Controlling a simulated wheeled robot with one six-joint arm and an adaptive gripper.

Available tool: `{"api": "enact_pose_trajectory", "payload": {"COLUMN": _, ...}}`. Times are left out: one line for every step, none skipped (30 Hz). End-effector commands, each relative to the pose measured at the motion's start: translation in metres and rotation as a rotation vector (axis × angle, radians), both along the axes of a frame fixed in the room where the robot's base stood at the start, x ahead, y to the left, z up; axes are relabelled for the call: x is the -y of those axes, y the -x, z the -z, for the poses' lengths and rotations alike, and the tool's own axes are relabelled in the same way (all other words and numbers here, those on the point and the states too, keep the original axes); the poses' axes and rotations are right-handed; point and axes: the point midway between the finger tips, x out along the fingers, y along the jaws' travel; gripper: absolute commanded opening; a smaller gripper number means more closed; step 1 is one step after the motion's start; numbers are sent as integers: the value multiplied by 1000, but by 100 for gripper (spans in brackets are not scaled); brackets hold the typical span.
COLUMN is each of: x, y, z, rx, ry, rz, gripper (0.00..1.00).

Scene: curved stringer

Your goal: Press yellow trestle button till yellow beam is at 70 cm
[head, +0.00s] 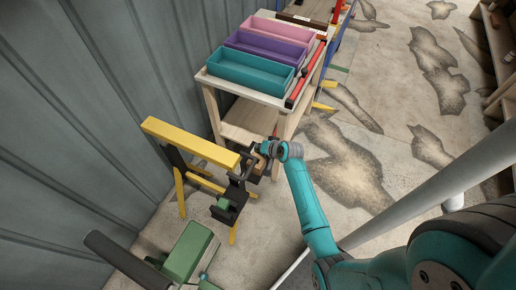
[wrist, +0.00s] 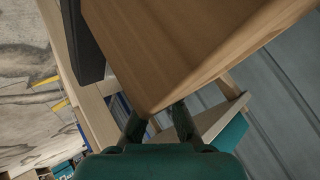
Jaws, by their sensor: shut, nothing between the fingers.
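The yellow beam (head: 190,143) lies across the yellow trestle (head: 181,195), left of centre in the head view. A dark bracket (head: 234,196) with a small green part stands at the beam's near right end. My gripper (head: 257,160) is at this end of the beam, close to the dark parts; whether it touches them I cannot tell. I cannot make out the button or any height reading.
A wooden stand (head: 245,118) beyond my gripper carries teal (head: 250,70), purple (head: 266,47) and pink (head: 285,28) bins. A red tool (head: 300,88) lies along its right edge. A green machine (head: 189,252) is in front. A corrugated wall (head: 80,100) closes the left; stained floor is open right.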

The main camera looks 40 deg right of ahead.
Motion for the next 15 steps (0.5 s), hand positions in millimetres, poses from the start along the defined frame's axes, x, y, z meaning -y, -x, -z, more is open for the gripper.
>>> {"api": "enact_pose_trajectory", "payload": {"x": 0, "y": 1, "z": -1, "rx": -1, "ry": -1, "rz": -1, "gripper": 0}}
{"api": "enact_pose_trajectory", "payload": {"x": -1, "y": 1, "z": -3, "rx": -1, "ry": -1, "rz": -1, "gripper": 0}}
{"api": "enact_pose_trajectory", "payload": {"x": -1, "y": 1, "z": -4, "rx": -1, "ry": 0, "rz": -1, "gripper": 0}}
{"api": "enact_pose_trajectory", "payload": {"x": -1, "y": 1, "z": -4, "rx": -1, "ry": 1, "rz": -1, "gripper": 0}}
{"api": "enact_pose_trajectory", "payload": {"x": -1, "y": 1, "z": -5, "rx": -2, "ry": 0, "rz": -1, "gripper": 0}}
{"api": "enact_pose_trajectory", "payload": {"x": -1, "y": 1, "z": -5, "rx": -2, "ry": 0, "rz": -1, "gripper": 0}}
{"api": "enact_pose_trajectory", "payload": {"x": -1, "y": 1, "z": -5, "rx": -2, "ry": 0, "rz": -1, "gripper": 0}}
{"api": "enact_pose_trajectory", "payload": {"x": -1, "y": 1, "z": -5, "rx": -1, "ry": 1, "rz": -1, "gripper": 0}}
{"api": "enact_pose_trajectory", "payload": {"x": 0, "y": 1, "z": -5, "rx": -1, "ry": 0, "rz": 0, "gripper": 0}}
{"api": "enact_pose_trajectory", "payload": {"x": 0, "y": 0, "z": -5, "rx": -1, "ry": 0, "rz": 0, "gripper": 0}}
{"api": "enact_pose_trajectory", "payload": {"x": 0, "y": 0, "z": -5, "rx": -1, "ry": -1, "rz": -1, "gripper": 0}}
{"api": "enact_pose_trajectory", "payload": {"x": 0, "y": 0, "z": -6, "rx": -1, "ry": 0, "rz": -1, "gripper": 0}}
{"api": "enact_pose_trajectory", "payload": {"x": 0, "y": 0, "z": -6, "rx": -1, "ry": 0, "rz": -1, "gripper": 0}}
{"api": "enact_pose_trajectory", "payload": {"x": 0, "y": 0, "z": -8, "rx": 0, "ry": 1, "rz": -1, "gripper": 0}}
{"api": "enact_pose_trajectory", "payload": {"x": 0, "y": 0, "z": -10, "rx": 0, "ry": 1, "rz": -1, "gripper": 0}}
